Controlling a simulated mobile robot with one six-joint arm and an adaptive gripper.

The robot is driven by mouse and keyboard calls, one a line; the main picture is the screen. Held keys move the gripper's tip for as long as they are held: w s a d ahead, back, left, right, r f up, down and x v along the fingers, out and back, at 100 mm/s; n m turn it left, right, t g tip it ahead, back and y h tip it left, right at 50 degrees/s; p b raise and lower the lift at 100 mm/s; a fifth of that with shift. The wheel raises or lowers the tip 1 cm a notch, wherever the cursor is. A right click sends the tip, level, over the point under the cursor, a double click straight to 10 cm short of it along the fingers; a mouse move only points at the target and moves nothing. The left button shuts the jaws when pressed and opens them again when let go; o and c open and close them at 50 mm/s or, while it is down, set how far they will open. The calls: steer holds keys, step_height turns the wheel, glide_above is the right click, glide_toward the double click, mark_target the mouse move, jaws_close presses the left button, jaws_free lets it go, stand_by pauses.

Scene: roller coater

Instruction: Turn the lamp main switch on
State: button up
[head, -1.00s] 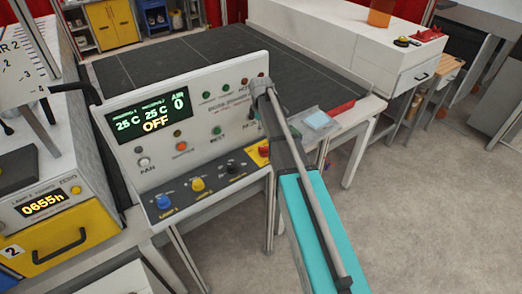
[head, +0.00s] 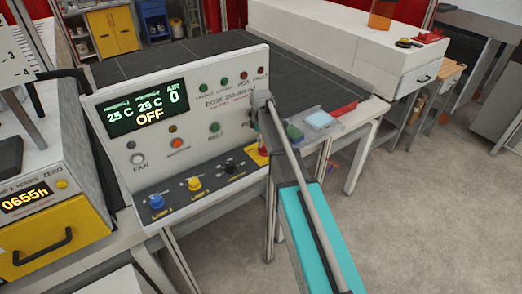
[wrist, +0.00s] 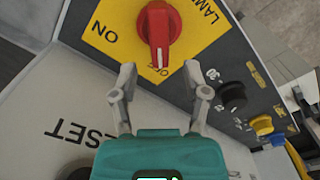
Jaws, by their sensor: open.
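The lamp main switch is a red rotary knob (wrist: 159,32) on a yellow plate (wrist: 200,45), in the upper middle of the wrist view. Its white mark lines up with the OFF label, and the ON label is to the left. My gripper (wrist: 158,74) is open and empty, its two fingertips apart just below the knob, on either side of the OFF label. No clear contact with the knob shows. In the head view, my arm partly hides the yellow plate (head: 256,158) at the panel's right end; my gripper is mostly hidden there.
The control panel (head: 222,95) has a display reading OFF. A black knob (wrist: 230,96), a yellow knob (wrist: 262,124) and a blue knob (head: 157,202) are beside the switch. Open floor (head: 420,210) lies at the right.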

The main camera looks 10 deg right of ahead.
steer(key=shift+f+b, duration=1.4)
steer(key=shift+f, duration=0.3)
jaws_close()
